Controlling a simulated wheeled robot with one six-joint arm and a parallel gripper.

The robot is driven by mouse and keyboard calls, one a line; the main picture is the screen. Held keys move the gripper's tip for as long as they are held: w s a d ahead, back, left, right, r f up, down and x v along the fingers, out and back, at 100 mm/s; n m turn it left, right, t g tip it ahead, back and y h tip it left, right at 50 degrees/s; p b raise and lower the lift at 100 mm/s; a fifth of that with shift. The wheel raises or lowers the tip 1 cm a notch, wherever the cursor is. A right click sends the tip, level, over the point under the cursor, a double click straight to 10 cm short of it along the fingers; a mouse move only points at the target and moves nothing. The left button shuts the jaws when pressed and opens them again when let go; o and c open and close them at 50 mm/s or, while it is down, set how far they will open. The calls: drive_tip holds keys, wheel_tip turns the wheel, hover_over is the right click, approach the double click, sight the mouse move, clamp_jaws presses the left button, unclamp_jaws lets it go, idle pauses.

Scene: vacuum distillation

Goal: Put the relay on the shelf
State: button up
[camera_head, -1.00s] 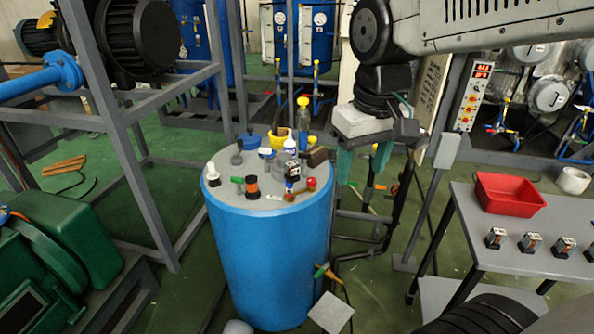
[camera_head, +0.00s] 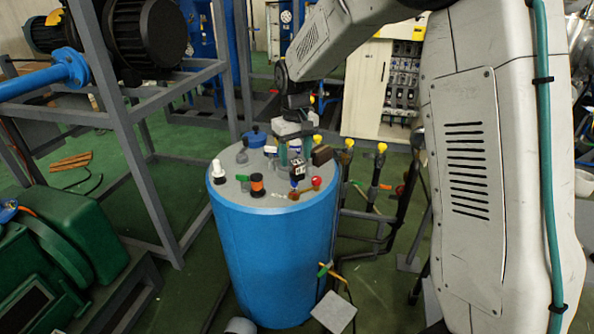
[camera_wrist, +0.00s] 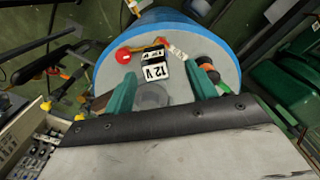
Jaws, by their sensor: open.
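The relay, a small black-and-white block marked "12 V" (camera_wrist: 154,68), stands on the grey top of the blue drum (camera_head: 272,250). In the head view the relay (camera_head: 298,170) is near the front right of the drum top. My gripper (camera_head: 291,150) is just behind it, low over the drum. In the wrist view its teal fingers (camera_wrist: 162,92) are spread and empty, with the relay ahead, just beyond the fingertips. A clear round item (camera_wrist: 152,96) shows between the fingers. I cannot make out the shelf; my arm covers the right side of the head view.
A red ball (camera_head: 316,182), an orange-black spool (camera_head: 257,185), a white fitting (camera_head: 218,172) and a brown block (camera_head: 322,155) crowd the drum top. Yellow-topped valves (camera_head: 348,145) stand to its right. An open cabinet (camera_head: 405,75) is behind. A grey frame (camera_head: 135,150) stands left.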

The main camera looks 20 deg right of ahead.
sight(298, 163)
drive_tip(key=f, duration=0.5)
drive_tip(key=shift+d+f, duration=0.2)
drive_tip(key=shift+d, duration=0.15)
drive_tip(key=c, duration=1.2)
drive_tip(key=shift+o, duration=0.2)
